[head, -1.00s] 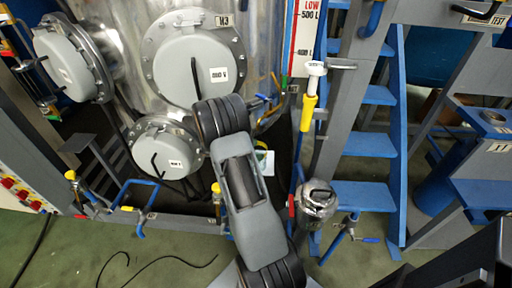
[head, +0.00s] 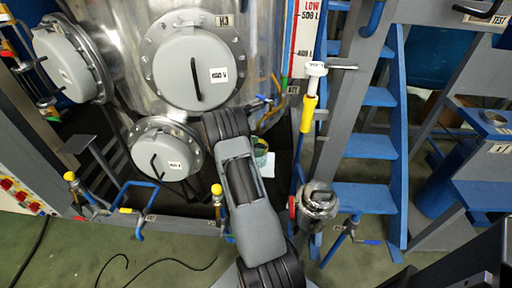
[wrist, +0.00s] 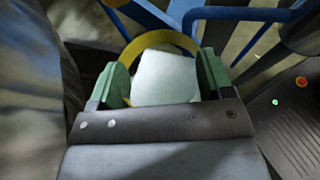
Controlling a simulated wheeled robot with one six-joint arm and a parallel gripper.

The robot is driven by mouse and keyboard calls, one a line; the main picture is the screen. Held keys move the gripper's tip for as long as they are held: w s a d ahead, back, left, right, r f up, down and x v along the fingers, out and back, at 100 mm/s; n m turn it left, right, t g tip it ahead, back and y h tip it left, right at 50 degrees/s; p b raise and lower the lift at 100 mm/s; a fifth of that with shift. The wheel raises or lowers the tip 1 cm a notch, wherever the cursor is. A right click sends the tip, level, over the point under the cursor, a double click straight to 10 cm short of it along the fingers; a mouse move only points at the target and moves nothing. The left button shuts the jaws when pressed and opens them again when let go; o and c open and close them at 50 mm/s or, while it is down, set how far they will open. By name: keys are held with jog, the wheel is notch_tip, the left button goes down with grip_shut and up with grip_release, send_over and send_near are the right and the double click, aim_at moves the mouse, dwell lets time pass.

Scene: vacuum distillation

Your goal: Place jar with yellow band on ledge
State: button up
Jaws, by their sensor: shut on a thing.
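The jar with the yellow band (wrist: 166,82) sits between the two green fingers of my gripper (wrist: 162,72) in the wrist view. Its pale white side faces the camera, and a yellow ring shows around and behind it. My gripper is shut on it. In the head view the jar (head: 261,152) shows just right of my arm, in front of the tank's lower part, with a yellow-green band and a white patch below. I cannot tell for sure which surface is the ledge.
A steel tank with round grey hatches (head: 195,72) stands behind my arm. A blue stair (head: 370,145) rises at right, with a steel canister (head: 317,200) before it. Yellow-knobbed valves (head: 216,190) and blue pipes line the front. Green floor (head: 130,235) is open at lower left.

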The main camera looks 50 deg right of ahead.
jog(key=shift+f, duration=0.2)
jog(key=o, duration=1.3)
jog(key=shift+c, duration=0.2)
jog(key=shift+r, duration=0.1)
